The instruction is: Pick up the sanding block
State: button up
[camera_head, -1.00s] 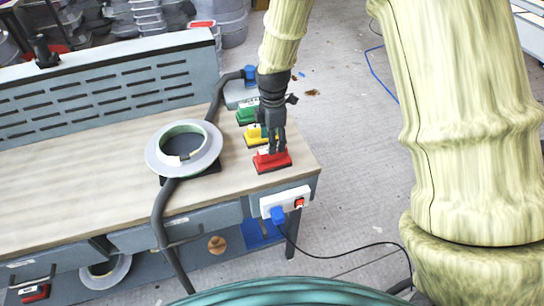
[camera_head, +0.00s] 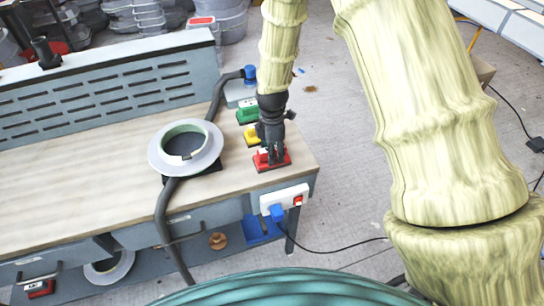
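Three block-like tools with dark bases, which look like sanding blocks, stand in a row at the right end of the workbench (camera_head: 75,190). The red block (camera_head: 283,160) is nearest the front edge, the yellow block (camera_head: 251,136) is behind it, and the green block (camera_head: 246,115) is farthest back. My gripper (camera_head: 272,160) points down with its fingertips at the top of the red block. It hides part of the red and yellow blocks. Whether the fingers are closed on the red block cannot be made out. The red block rests on the bench.
A ring-shaped roll (camera_head: 155,158) lies on the bench left of the blocks, with a thick dark hose (camera_head: 165,215) running past it. A blue-topped device (camera_head: 249,75) stands at the back corner. A white socket box (camera_head: 284,200) is on the bench's front right side.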

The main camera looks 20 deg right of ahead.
grip_shut()
jog(key=shift+r, duration=0.15)
jog(key=shift+w+r+b, duration=0.1)
jog(key=shift+r+b, duration=0.95)
jog(key=shift+r, duration=0.4)
jog(key=s+a+r+b, duration=0.1)
jog(key=s+a+b, duration=0.4)
jog(key=s, duration=0.9)
jog(key=shift+s+a+r, duration=0.15)
jog(key=shift+a+r, duration=0.25)
jog(key=shift+a, duration=0.85)
